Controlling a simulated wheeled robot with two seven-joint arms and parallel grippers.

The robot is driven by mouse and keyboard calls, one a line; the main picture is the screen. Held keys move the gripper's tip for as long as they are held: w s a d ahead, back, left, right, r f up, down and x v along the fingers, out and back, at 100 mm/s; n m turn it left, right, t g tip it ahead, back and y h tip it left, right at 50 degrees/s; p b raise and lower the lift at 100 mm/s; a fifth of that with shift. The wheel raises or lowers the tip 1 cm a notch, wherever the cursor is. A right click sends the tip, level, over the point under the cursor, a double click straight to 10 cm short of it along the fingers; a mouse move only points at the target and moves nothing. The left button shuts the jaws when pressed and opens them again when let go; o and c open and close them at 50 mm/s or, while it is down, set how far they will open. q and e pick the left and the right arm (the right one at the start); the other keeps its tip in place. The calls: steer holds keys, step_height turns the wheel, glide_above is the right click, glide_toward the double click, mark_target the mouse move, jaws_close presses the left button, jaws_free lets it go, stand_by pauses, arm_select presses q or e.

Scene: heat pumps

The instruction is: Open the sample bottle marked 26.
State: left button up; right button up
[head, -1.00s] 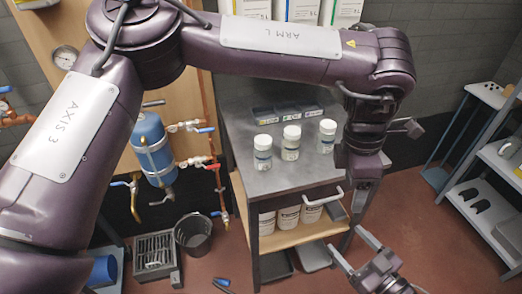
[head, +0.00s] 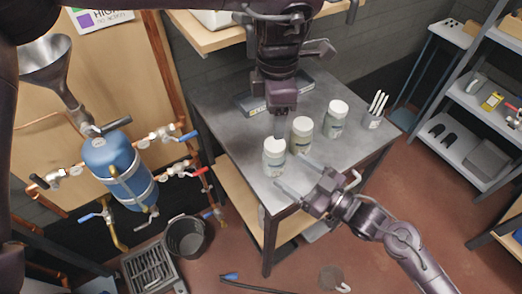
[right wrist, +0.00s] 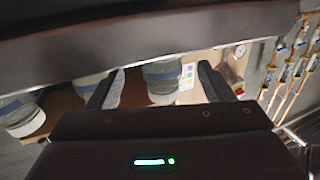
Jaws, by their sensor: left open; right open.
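Three white-capped sample bottles stand on the grey metal table (head: 240,140): a left one (head: 274,158), a middle one (head: 301,136) and a right one (head: 335,119). All are capped and upright; I cannot read their numbers. My left gripper (head: 280,124) points down just behind the left and middle bottles; its fingertips are partly hidden. My right gripper (head: 291,173) is open at the table's front edge, facing the left and middle bottles. In the right wrist view a bottle (right wrist: 163,78) shows beyond the gap between the open fingers (right wrist: 160,88). Both grippers are empty.
A dark compartment tray (head: 252,106) lies at the table's back, and a cup of white pens (head: 371,119) stands at its right. A blue tank with pipes (head: 118,170) is at left. Shelves (head: 450,150) stand at right. The table's left part is clear.

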mark_target(283, 165)
arm_select(q)
steer(key=shift+s+d+r, duration=0.1)
steer(key=shift+s+d, duration=0.1)
steer(key=shift+d, duration=0.1)
arm_select(e)
steer(key=shift+w+a+r, duration=0.15)
steer(key=shift+w+a, duration=0.1)
steer(key=shift+a, duration=0.15)
arm_select(q)
steer(key=shift+a, duration=0.1)
arm_select(e)
steer(key=x, duration=0.5)
steer(key=shift+w+a, duration=0.15)
steer(key=shift+a, duration=0.15)
steer(key=shift+d, duration=0.1)
